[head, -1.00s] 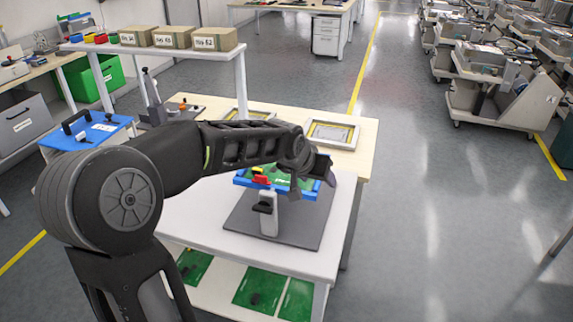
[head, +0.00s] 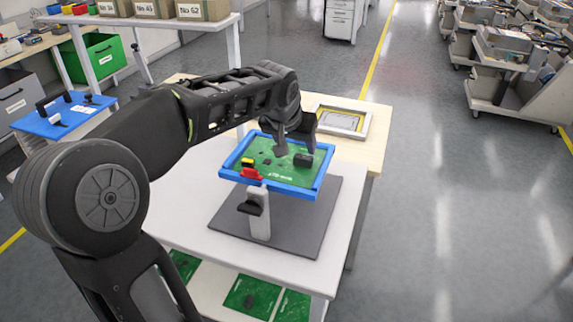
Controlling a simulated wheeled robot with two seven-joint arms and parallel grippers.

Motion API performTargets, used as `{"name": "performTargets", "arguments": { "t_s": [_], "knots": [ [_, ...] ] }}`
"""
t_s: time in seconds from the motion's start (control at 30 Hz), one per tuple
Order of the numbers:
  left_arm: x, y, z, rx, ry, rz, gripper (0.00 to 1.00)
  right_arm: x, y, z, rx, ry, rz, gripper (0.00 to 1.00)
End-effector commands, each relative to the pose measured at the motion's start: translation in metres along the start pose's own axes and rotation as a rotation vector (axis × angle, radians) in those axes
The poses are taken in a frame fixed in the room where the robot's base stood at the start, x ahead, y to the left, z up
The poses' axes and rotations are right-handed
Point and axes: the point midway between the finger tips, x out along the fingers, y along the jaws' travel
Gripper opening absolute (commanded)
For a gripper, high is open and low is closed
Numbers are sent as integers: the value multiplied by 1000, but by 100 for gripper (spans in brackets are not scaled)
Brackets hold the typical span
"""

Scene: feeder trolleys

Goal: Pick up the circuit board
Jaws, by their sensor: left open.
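A green circuit board (head: 262,152) with red, yellow and black parts lies in a blue frame (head: 226,170). The frame is held up by a grey stand (head: 260,222) on a dark mat on the white table. My left gripper (head: 296,149) is open, fingers pointing down over the far right part of the board. Its fingers hide some of the board and the frame's far edge. I cannot tell whether the fingertips touch the board. More green boards (head: 252,297) lie on the shelf below. My right gripper is not in view.
A framed tray (head: 342,121) lies on the wooden table behind the frame. The floor at right is open, with loaded trolleys (head: 515,75) farther back.

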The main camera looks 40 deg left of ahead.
Motion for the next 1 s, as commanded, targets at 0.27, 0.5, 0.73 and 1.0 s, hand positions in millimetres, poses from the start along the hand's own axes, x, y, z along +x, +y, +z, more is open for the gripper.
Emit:
{"name": "performTargets", "arguments": {
  "t_s": [0.27,0.5,0.73,1.0],
  "knots": [
    [9,0,6,0,1,0,56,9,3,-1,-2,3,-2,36],
    [13,0,6,0,0,0,56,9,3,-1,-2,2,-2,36],
    [34,0,6,0,-2,0,56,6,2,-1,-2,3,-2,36],
    [36,0,5,0,0,0,56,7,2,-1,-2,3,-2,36]
  ]
}}
